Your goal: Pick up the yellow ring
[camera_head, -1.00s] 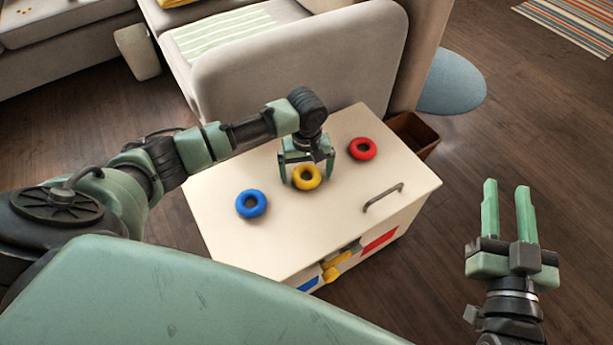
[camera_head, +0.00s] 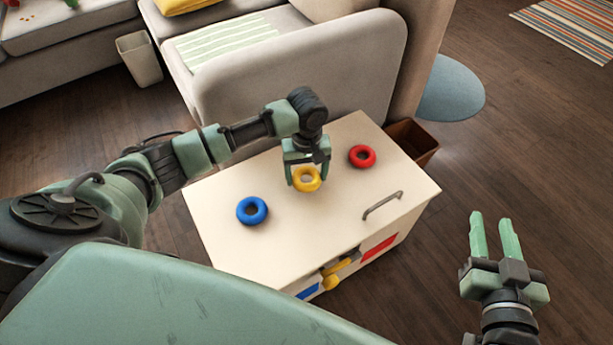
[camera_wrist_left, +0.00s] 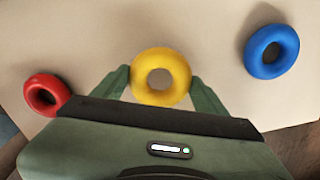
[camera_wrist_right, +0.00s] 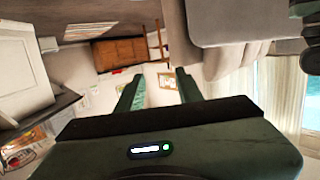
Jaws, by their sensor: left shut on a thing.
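The yellow ring (camera_head: 307,186) is at the white box top, between the fingers of my left gripper (camera_head: 307,178). In the left wrist view the yellow ring (camera_wrist_left: 161,93) sits between both fingertips, which touch its outer sides. My left gripper (camera_wrist_left: 161,90) is shut on it. I cannot tell whether the ring is clear of the surface. My right gripper (camera_head: 494,236) is off to the right above the floor, its two fingers apart and nothing between them. It also shows open in the right wrist view (camera_wrist_right: 158,88).
A blue ring (camera_head: 252,210) and a red ring (camera_head: 362,157) lie on the white box top (camera_head: 290,240), either side of the yellow one. The box has a grey handle (camera_head: 382,205). A sofa (camera_head: 300,70) stands behind it. A brown bin (camera_head: 413,138) is beside it.

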